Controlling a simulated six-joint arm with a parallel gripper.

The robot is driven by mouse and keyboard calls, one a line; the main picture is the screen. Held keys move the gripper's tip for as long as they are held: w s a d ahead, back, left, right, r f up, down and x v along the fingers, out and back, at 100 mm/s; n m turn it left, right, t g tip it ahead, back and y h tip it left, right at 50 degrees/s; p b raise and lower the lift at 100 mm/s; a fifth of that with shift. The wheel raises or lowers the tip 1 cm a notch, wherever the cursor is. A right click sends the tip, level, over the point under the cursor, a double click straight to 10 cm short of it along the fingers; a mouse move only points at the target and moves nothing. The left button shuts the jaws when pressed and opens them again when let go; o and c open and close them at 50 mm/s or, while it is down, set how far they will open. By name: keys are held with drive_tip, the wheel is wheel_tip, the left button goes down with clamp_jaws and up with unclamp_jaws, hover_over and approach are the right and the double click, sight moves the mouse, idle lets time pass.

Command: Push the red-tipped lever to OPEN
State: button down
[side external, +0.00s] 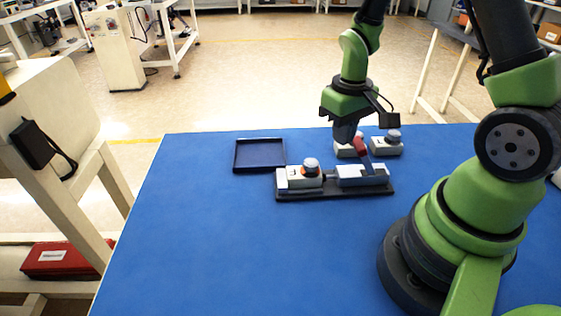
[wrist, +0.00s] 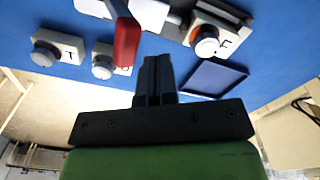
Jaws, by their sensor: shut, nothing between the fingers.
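The red-tipped lever (side external: 360,146) stands up from the right block of a dark base plate (side external: 330,193) in the side external view, leaning slightly left. Its red tip (wrist: 127,40) shows large in the wrist view, just left of and beyond my fingertips. My gripper (side external: 345,137) is shut and empty, pointing down close to the left of the red tip in the side external view. I cannot tell whether it touches the lever. No OPEN marking can be read.
A white unit with an orange-ringed knob (side external: 311,166) sits on the plate's left half. Two more knob boxes stand behind the plate, one at the right (side external: 387,144). An empty dark tray (side external: 259,156) lies at the back left. The blue table's front left is clear.

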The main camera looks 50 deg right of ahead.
drive_tip(key=shift+f, duration=1.4)
drive_tip(key=shift+s+d, duration=2.5)
drive_tip(key=shift+w+a, duration=0.1)
drive_tip(key=shift+w, duration=0.05)
drive_tip(key=shift+w+a+r, duration=0.15)
drive_tip(key=shift+a, duration=0.05)
wheel_tip(320, 180, up, 8)
